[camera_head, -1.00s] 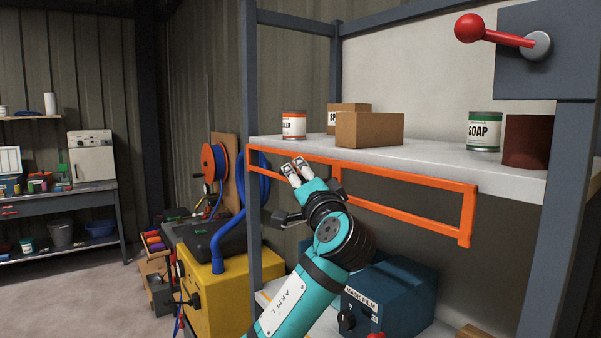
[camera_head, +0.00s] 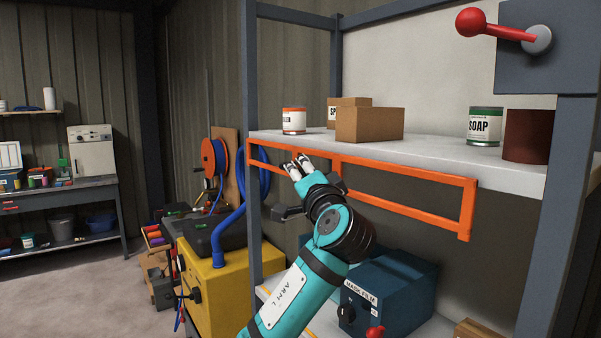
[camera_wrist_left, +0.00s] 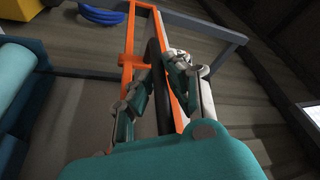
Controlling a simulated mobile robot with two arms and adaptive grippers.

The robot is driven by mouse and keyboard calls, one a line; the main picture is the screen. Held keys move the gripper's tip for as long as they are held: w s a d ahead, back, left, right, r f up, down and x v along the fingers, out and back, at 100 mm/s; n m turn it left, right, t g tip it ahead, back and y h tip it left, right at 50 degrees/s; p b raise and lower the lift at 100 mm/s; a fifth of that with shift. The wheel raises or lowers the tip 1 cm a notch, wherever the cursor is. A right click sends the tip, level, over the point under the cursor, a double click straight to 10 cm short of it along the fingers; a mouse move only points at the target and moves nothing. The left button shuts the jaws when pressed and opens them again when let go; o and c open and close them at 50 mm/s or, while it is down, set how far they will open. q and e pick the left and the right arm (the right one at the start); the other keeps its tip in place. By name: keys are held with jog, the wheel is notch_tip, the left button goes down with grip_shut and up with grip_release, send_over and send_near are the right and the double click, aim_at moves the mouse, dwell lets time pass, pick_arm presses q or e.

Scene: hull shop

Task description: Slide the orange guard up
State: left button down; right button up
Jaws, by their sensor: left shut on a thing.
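The orange guard (camera_head: 405,209) is a long open frame that hangs along the front edge of the shelf, just below the shelf top. My left gripper (camera_head: 299,165) comes from below and is at the guard's left part, near its upper rail. In the left wrist view the gripper's fingers (camera_wrist_left: 164,95) stand on either side of a dark bar, with the orange guard (camera_wrist_left: 128,42) running up between and beyond them. The gripper is shut on the guard; the exact contact is partly hidden by the fingers. My right gripper is not in view.
A grey post (camera_head: 252,180) stands left of the guard. Blue boxes (camera_head: 388,290) sit below, near my arm.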

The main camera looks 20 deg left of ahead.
pick_arm(q)
notch_tip(320, 180, up, 9)
jog(key=p, duration=0.3)
jog(key=shift+d+r+p, duration=0.1)
jog(key=shift+p, duration=0.3)
jog(key=shift+s+r, duration=0.1)
jog(key=shift+r, duration=0.15)
jog(key=c, duration=1.4)
grip_release()
jog(key=shift+c, duration=0.2)
jog(key=shift+o, duration=0.5)
jog(key=shift+f, duration=0.1)
